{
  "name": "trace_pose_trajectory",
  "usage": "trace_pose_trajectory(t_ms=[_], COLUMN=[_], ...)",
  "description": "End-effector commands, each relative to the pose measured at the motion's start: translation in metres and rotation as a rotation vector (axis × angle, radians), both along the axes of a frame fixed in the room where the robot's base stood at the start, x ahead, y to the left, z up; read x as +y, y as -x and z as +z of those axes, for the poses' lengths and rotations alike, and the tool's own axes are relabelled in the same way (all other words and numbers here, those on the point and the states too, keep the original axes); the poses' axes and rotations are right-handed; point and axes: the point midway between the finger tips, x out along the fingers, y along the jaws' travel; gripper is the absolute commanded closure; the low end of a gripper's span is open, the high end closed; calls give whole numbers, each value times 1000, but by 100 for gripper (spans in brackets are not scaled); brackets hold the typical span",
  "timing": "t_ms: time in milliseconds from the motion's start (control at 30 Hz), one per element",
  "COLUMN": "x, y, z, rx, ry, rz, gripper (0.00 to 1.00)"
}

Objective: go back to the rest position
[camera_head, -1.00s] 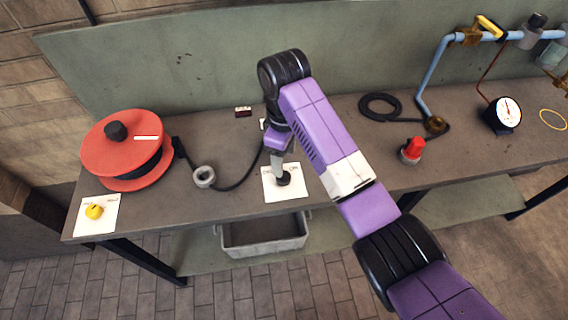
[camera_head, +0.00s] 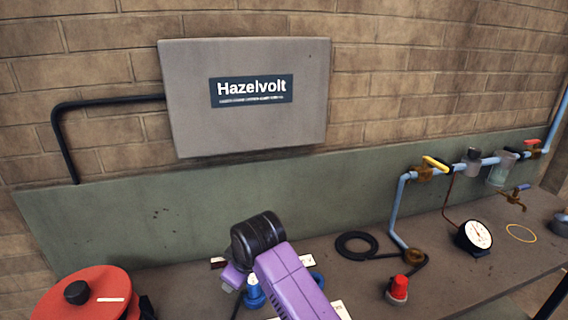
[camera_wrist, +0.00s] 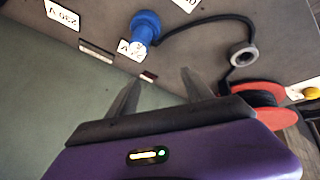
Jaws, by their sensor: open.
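My gripper (camera_wrist: 160,77) is open and empty in the wrist view, its two fingers apart above the bench. In the head view only my purple wrist and arm show at the bottom middle; the fingertips are not visible there. A blue socket (camera_wrist: 145,27) stands on the bench beyond the fingers, next to a small white voltage label (camera_wrist: 131,49). A blue socket also shows beside my wrist in the head view (camera_head: 255,294).
A red reel (camera_head: 85,297) stands at the left, with a grey ring (camera_wrist: 241,54) on the cable near it. A black hose coil (camera_head: 357,245), red button (camera_head: 397,289), gauge (camera_head: 473,237) and blue pipe (camera_head: 397,210) are at the right. A Hazelvolt box (camera_head: 245,125) hangs on the wall.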

Motion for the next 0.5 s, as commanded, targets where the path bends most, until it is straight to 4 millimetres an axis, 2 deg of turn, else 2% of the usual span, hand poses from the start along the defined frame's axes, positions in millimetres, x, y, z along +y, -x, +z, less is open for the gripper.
trace_pose_trajectory(t_ms=[133,267,367,500], x=[14,11,-1,-29], y=[0,10,24,52], z=[-4,-9,-14,-20], rx=[-134,-233,-301,-387], ry=[-195,-363,-482,-625], rz=[-73,-151,-219,-316], gripper=[41,41,41,41])
